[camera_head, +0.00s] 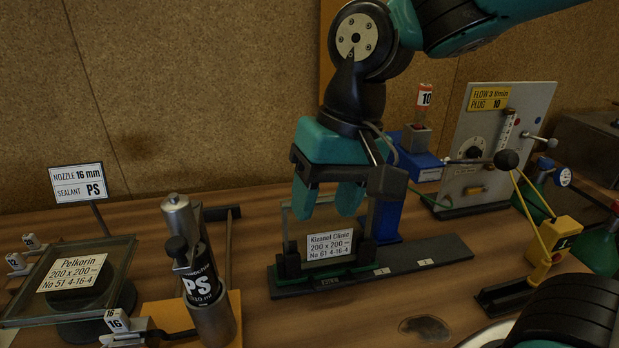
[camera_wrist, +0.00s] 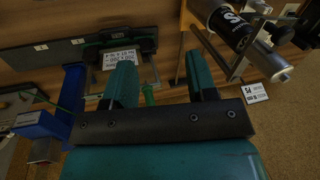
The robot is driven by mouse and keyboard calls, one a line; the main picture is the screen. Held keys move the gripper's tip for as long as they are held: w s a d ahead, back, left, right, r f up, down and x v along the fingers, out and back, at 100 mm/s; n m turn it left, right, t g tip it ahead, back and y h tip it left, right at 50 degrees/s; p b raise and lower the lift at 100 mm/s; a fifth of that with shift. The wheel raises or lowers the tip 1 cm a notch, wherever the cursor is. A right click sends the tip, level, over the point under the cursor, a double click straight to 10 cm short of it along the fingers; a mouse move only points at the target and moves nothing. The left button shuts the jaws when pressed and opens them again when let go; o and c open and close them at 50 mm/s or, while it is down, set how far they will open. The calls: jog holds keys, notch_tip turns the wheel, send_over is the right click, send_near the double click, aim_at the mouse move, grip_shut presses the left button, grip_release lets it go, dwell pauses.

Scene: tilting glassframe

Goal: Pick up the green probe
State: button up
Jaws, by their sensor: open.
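My gripper (camera_head: 327,202) is open, fingers pointing down, just above and behind the Kizanel Clinic glass panel (camera_head: 330,243) in its dark stand. In the wrist view my two teal fingers (camera_wrist: 162,78) are apart with nothing held between them. A small slim green piece (camera_wrist: 149,94) shows between the fingers, nearer the left one; it looks like the green probe's handle, but I cannot be sure. It does not appear gripped. In the head view I cannot pick out the probe; my gripper and the panel may hide it.
A blue post (camera_head: 387,217) stands right of my gripper, with a blue box (camera_head: 417,162) behind. A PS sealant cartridge (camera_head: 203,290) and the Pelkorin panel (camera_head: 75,277) are left. A flow panel (camera_head: 490,140) and yellow lever stand (camera_head: 552,240) are right. The front centre table is mostly bare.

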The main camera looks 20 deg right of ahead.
jog(key=w+d+r+m+h+p, duration=0.15)
jog(key=w+r+m, duration=0.25)
jog(key=w+m, duration=0.55)
jog(key=w+d+r+m+h+p, duration=0.15)
jog(key=w+r+m, duration=0.25)
jog(key=w+m, duration=0.55)
jog(key=shift+m, duration=0.6)
jog(key=f+p, duration=0.1)
jog(key=f, duration=0.2)
jog(key=s+f+p, duration=0.1)
jog(key=f, duration=0.3)
jog(key=s+f+p, duration=0.1)
jog(key=f, duration=0.3)
jog(key=shift+d+f, duration=0.25)
jog(key=shift+d, duration=0.05)
jog(key=shift+w+f+p, duration=0.1)
jog(key=shift+f+p, duration=1.45)
jog(key=shift+f, duration=1.1)
grip_shut()
